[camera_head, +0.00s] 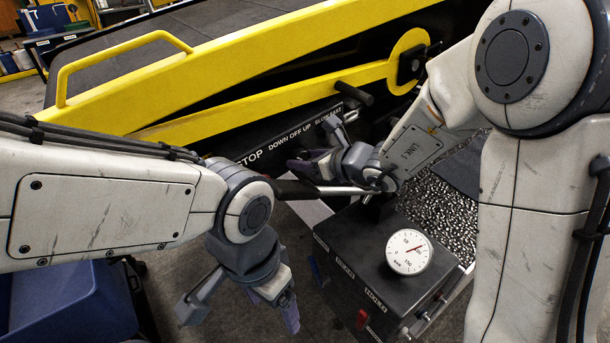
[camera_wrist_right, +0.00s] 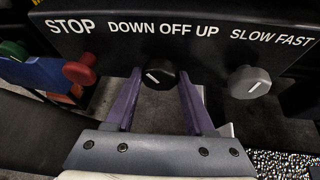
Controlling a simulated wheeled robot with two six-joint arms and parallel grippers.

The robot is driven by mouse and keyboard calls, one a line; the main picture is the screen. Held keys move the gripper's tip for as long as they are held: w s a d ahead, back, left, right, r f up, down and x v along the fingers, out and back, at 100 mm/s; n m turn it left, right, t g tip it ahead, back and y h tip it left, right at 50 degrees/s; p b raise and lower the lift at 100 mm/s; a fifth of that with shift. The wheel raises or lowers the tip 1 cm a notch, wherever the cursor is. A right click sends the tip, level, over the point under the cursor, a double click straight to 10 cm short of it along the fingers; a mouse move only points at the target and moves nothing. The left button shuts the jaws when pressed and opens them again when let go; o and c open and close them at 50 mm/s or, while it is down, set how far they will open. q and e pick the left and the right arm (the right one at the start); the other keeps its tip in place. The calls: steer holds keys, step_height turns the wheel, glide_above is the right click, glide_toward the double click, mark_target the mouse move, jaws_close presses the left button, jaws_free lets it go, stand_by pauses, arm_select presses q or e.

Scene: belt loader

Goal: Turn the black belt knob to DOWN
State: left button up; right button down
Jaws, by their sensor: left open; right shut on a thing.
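The black belt knob (camera_wrist_right: 163,76) sits below the DOWN OFF UP label on the dark control panel (camera_wrist_right: 190,45) in the right wrist view. Its short white mark slants, with its upper end to the left. The purple fingers of my right gripper (camera_head: 302,164) are on both sides of the knob and shut on it. In the head view the gripper is in front of the panel and the knob itself cannot be made out. My left gripper (camera_head: 238,312) is open and empty, pointing down, well below the panel.
A red STOP button (camera_wrist_right: 79,69) is left of the knob, a grey SLOW FAST knob (camera_wrist_right: 248,82) right of it. A dark box with a round gauge (camera_head: 409,252) stands below my right wrist. The yellow loader frame (camera_head: 260,55) runs behind; a blue bin (camera_head: 60,305) is lower left.

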arm_select(q)
steer(key=shift+f+b, duration=1.4)
steer(key=shift+f, duration=0.55)
arm_select(e)
steer(key=shift+n+h, duration=0.3)
steer(key=shift+n, duration=0.2)
steer(key=shift+c, duration=1.4)
jaws_free()
steer(key=shift+s+r, duration=0.1)
steer(key=p+v, duration=0.1)
steer(key=v, duration=0.8)
steer(key=shift+s, duration=0.15)
arm_select(q)
steer(key=shift+r, duration=0.6)
arm_select(e)
steer(key=shift+s+d+r, duration=0.2)
steer(key=shift+s+d, duration=0.1)
steer(key=shift+s, duration=0.15)
